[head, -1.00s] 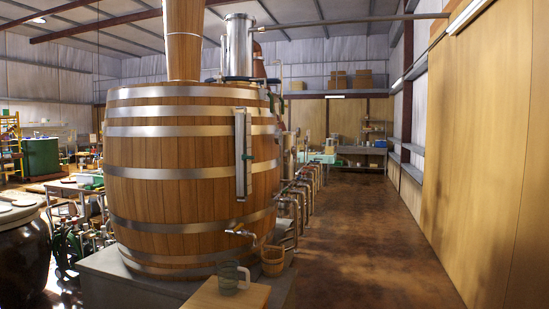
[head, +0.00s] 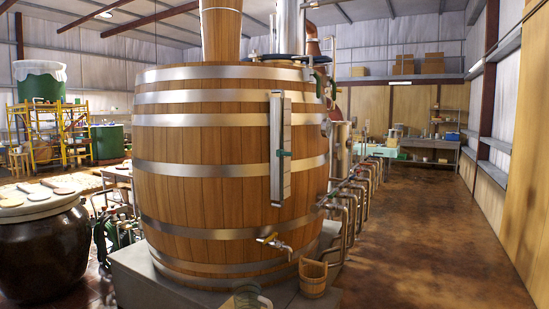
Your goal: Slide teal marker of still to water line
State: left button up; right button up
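The still (head: 220,165) is a large wooden barrel with metal bands, standing on a grey plinth in the middle of the head view. A vertical gauge (head: 276,180) with a metal frame is mounted on its front right side. The small teal marker (head: 284,153) sits on the gauge, a little above mid-height. The water line is too small to make out.
A tap (head: 272,241) sticks out low on the still, with a wooden bucket (head: 313,279) below right. A large dark jar (head: 40,250) stands at the left. Pipes (head: 350,195) run along the right of the still. The brown floor (head: 430,240) at the right is open.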

aim_at(279, 153)
jog(key=i+l, duration=0.25)
jog(key=i+l+u, duration=0.15)
jog(key=u, duration=0.2)
jog(key=l+u, duration=0.35)
jog(key=i+l+u, duration=0.15)
jog(key=u, duration=0.15)
jog(key=l+u, duration=0.3)
jog(key=l, duration=0.85)
jog(key=i, duration=0.05)
